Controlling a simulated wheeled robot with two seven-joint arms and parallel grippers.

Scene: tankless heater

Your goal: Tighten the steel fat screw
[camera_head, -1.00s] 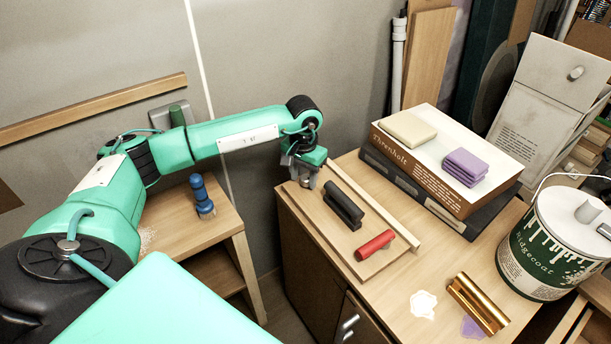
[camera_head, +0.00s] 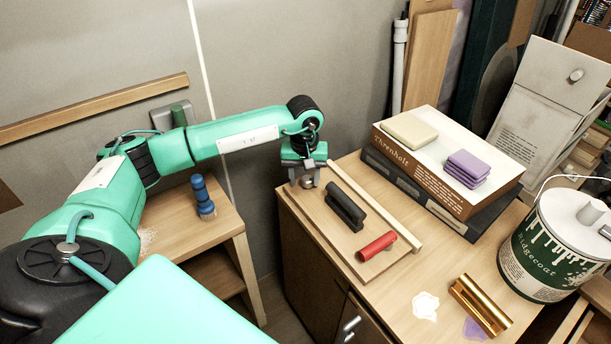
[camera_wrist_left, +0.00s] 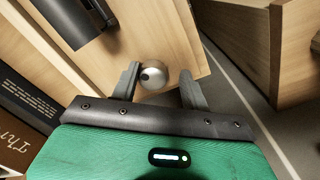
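The steel fat screw (camera_head: 307,182) is a round, shiny metal head at the far left corner of a thin wooden board (camera_head: 345,238) on the cabinet top. In the left wrist view the steel screw (camera_wrist_left: 153,76) shows a dark round recess. My left gripper (camera_head: 307,181) is over it, pointing down. In the left wrist view its two fingers (camera_wrist_left: 160,78) are spread on either side of the screw. There is a clear gap at the right finger, and the left finger is close beside the screw; whether it touches I cannot tell. My right gripper is not in view.
A black handle (camera_head: 345,206) and a red cylinder (camera_head: 376,246) lie on the board beside a wooden strip (camera_head: 383,211). A blue-handled brush (camera_head: 203,196) stands on a lower table.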

